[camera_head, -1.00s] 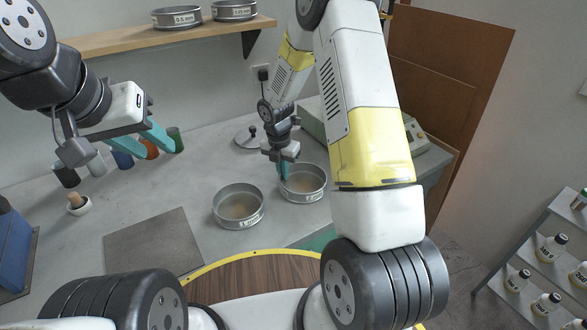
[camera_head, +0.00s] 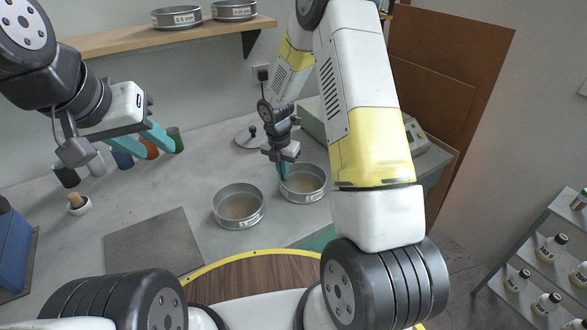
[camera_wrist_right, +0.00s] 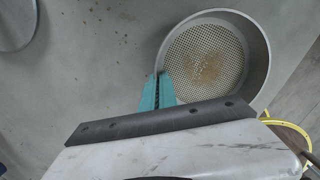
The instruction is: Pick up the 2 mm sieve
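The 2 mm sieve (camera_head: 318,196), a round grey metal pan with a mesh floor, stands on the bench right of a similar sieve; its label is too small to read surely. It also fills the upper right of the right wrist view (camera_wrist_right: 258,48), with brownish grains on its mesh. My right gripper (camera_head: 284,172) points down at the sieve's left rim. In the wrist view its teal fingers (camera_wrist_right: 158,78) are close together with the sieve wall between their tips. My left gripper (camera_head: 148,143) is open and empty, above the bench at the left.
The 1 mm sieve (camera_head: 238,219) stands close on the left. A round lid (camera_head: 247,142) with a knob lies behind. Two sieves (camera_head: 176,18) sit on the wall shelf. A grey mat (camera_head: 153,244), a mortar (camera_head: 79,206) and several small pots are at the left. A balance (camera_head: 415,135) stands right.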

